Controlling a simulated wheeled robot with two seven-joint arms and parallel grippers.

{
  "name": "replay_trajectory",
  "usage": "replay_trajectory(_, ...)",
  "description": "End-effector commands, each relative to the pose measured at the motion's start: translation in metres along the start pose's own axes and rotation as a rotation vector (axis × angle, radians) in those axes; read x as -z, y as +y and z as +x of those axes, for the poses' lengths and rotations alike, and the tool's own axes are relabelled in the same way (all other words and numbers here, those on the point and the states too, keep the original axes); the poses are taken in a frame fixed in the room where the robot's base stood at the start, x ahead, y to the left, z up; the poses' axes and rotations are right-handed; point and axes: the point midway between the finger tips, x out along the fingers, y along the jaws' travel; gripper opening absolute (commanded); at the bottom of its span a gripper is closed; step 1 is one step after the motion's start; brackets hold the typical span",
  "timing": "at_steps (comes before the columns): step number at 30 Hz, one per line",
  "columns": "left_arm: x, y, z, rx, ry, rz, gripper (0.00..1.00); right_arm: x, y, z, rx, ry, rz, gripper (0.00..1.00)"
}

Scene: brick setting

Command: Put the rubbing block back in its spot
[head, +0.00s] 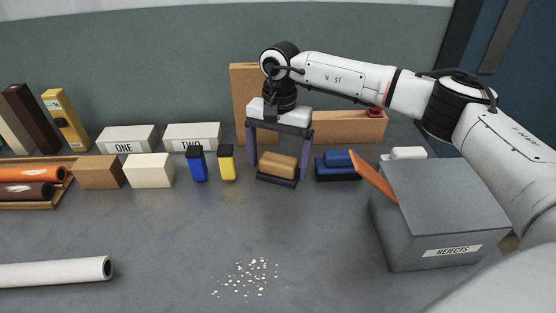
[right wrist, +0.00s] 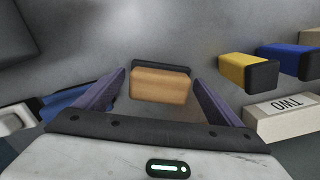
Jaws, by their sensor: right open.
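A tan wooden block with a dark base (head: 277,166), which looks like the rubbing block, rests on the grey bench. My right gripper (head: 278,175) points down over it, open, with one purple finger to each side. In the right wrist view the tan block (right wrist: 160,88) shows between the fingers (right wrist: 160,77), with gaps to both. No spot for it is clearly marked; a blue block on a dark blue base (head: 338,164) stands just to its right. My left gripper is not in view.
Yellow (head: 227,163) and blue (head: 196,164) dark-capped blocks stand left of my gripper. Labelled white blocks, ONE (head: 126,140) and TWO (head: 192,138), stand behind. The grey REJECTS box (head: 440,217) is at right. Pale crumbs (head: 247,278) lie in front on otherwise open bench.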

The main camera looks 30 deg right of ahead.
Motion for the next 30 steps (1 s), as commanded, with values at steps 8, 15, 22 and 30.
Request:
replay_trajectory(8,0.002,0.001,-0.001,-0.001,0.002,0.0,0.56,0.001,-0.001,-0.017,0.003,0.002,0.0,0.89)
replay_trajectory(15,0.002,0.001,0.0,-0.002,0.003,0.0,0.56,0.0,-0.001,-0.068,0.004,0.003,0.0,0.89)
replay_trajectory(22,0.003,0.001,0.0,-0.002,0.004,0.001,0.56,0.0,-0.001,-0.109,0.003,0.001,0.001,0.89)
replay_trajectory(30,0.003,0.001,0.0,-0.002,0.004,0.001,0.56,0.0,0.0,-0.124,0.0,0.0,0.0,0.89)
